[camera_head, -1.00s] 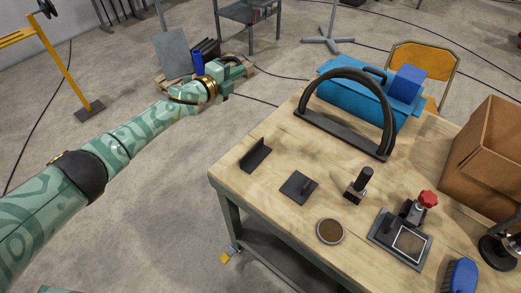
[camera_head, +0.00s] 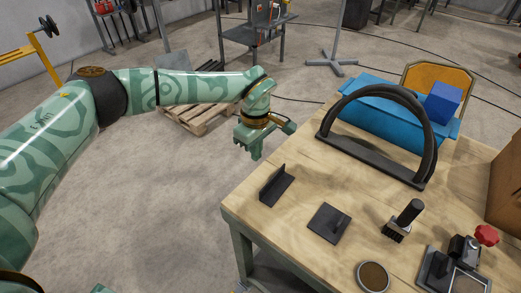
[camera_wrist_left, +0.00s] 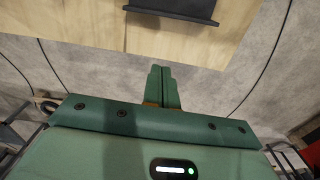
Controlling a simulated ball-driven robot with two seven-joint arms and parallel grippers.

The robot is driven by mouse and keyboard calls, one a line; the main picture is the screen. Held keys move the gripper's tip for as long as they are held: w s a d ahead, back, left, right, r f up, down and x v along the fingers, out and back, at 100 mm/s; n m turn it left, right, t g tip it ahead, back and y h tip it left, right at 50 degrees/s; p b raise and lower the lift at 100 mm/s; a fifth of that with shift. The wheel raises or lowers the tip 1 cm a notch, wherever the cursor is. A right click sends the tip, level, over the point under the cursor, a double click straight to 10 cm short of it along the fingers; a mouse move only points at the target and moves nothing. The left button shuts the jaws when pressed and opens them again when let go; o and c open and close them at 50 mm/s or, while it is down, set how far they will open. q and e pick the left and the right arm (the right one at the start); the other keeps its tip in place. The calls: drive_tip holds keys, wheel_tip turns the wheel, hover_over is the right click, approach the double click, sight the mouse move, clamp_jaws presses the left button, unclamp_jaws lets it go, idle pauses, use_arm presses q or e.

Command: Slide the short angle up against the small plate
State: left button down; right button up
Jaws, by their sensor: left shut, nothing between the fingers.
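The short angle (camera_head: 276,185), a dark L-shaped piece with an upright flange, lies near the table's left edge. My right gripper is not in view.
Right of the plate stand a black-handled brush (camera_head: 403,221) and a round brown-filled tin (camera_head: 373,276). A black arched frame (camera_head: 433,135) and a blue case (camera_head: 372,112) stand behind. The wooden table (camera_head: 240,203) is bare around the angle.

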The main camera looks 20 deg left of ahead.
sight(300, 204)
use_arm(q)
wheel_tip(300, 204, down, 6)
drive_tip(key=shift+d+f+b, duration=0.1)
drive_tip(key=shift+b, duration=0.45)
drive_tip(key=d, duration=0.1)
drive_tip(key=s+d, duration=0.1)
drive_tip(key=shift+s+d+f, duration=0.1)
drive_tip(key=shift+d+f, duration=0.05)
drive_tip(key=shift+d, duration=0.25)
drive_tip(key=shift+s+d, duration=0.15)
drive_tip(key=shift+d, duration=0.3)
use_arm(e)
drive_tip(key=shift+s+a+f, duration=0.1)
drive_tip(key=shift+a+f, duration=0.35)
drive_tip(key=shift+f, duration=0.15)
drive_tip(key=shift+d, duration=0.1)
use_arm(q)
drive_tip(key=shift+s+d, duration=0.15)
drive_tip(key=shift+d, duration=0.15)
drive_tip(key=s+d, duration=0.1)
drive_tip(key=d, duration=0.2)
drive_tip(key=s+d+p, duration=0.1)
drive_tip(key=d, duration=0.2)
drive_tip(key=s+d, duration=0.1)
drive_tip(key=d, duration=0.2)
drive_tip(key=shift+s+d, duration=0.35)
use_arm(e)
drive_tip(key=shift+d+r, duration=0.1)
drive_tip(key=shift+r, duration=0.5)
